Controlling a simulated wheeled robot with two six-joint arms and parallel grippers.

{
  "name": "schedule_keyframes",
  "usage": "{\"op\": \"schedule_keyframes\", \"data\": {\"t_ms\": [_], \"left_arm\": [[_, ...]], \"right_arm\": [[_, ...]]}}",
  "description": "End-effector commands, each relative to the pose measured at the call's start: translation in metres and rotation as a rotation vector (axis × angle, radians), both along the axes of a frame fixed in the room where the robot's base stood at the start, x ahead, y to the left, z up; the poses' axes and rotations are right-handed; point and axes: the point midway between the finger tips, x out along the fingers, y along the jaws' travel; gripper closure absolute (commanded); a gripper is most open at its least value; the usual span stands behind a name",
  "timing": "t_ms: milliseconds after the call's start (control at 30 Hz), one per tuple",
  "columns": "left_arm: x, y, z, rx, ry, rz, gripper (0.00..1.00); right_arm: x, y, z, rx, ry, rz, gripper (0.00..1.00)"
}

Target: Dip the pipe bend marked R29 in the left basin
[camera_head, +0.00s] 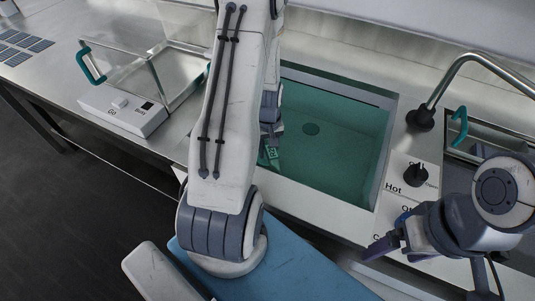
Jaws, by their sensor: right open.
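The left basin (340,150) is an open sink full of clear green water, with a round drain at its bottom. My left arm reaches across the middle of the view and hides the basin's left part. My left gripper (271,135) points down into the basin and is mostly hidden by the arm. A small green-tinted piece with pale marks (269,156) shows just below it, in the basin. It may be the pipe bend, but I cannot read R29 or see whether the fingers hold it. My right gripper (382,248) is open and empty at the counter's front edge, right of the basin.
A curved metal tap (432,98) and a knob marked Hot (415,174) stand right of the basin. A second basin with a teal handle (459,127) is at the far right. A glass-lidded box (125,112) stands left. A blue surface (285,268) lies in front.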

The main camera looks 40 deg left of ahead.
Motion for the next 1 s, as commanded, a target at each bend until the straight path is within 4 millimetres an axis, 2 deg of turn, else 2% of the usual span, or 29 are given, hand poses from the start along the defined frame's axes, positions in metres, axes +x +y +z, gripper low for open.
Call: {"op": "schedule_keyframes", "data": {"t_ms": [1000], "left_arm": [[0.001,0.000,0.100,0.001,-0.002,0.000,1.00]], "right_arm": [[0.000,0.000,0.090,0.000,0.000,0.000,0.12]]}}
